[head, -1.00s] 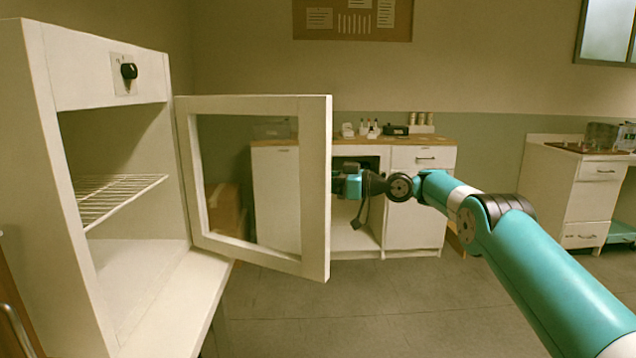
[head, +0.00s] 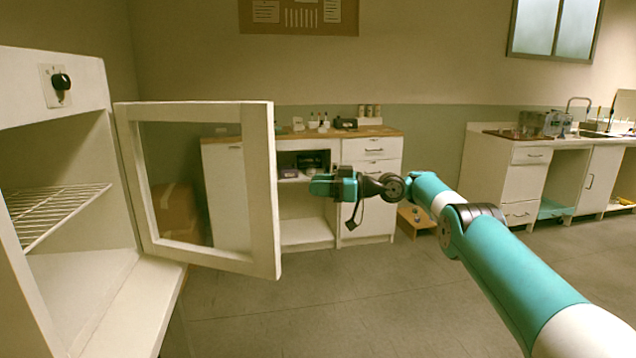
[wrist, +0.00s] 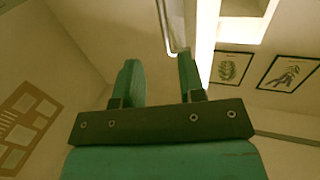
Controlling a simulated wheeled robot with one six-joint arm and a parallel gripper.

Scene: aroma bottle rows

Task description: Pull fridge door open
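The white fridge (head: 85,80) stands at the left of the head view, with a black knob on its upper front. Its door (head: 262,190), a white frame around a clear pane, stands wide open, showing the wire shelf (head: 60,205) inside. My teal gripper (head: 312,186) is to the right of the door's free edge, with a gap between them. In the wrist view, its two fingers (wrist: 158,58) are apart with nothing held. A slim metal bar (wrist: 166,25), seemingly the door handle, shows beyond the fingertips beside a bright white edge. The door's outer face is hidden in the head view.
A cabinet (head: 370,195) with an open compartment and bottles on top stands behind my gripper. A sink counter (head: 525,185) is at the right. A cardboard box (head: 178,212) shows through the door pane. The floor (head: 320,300) in front is clear.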

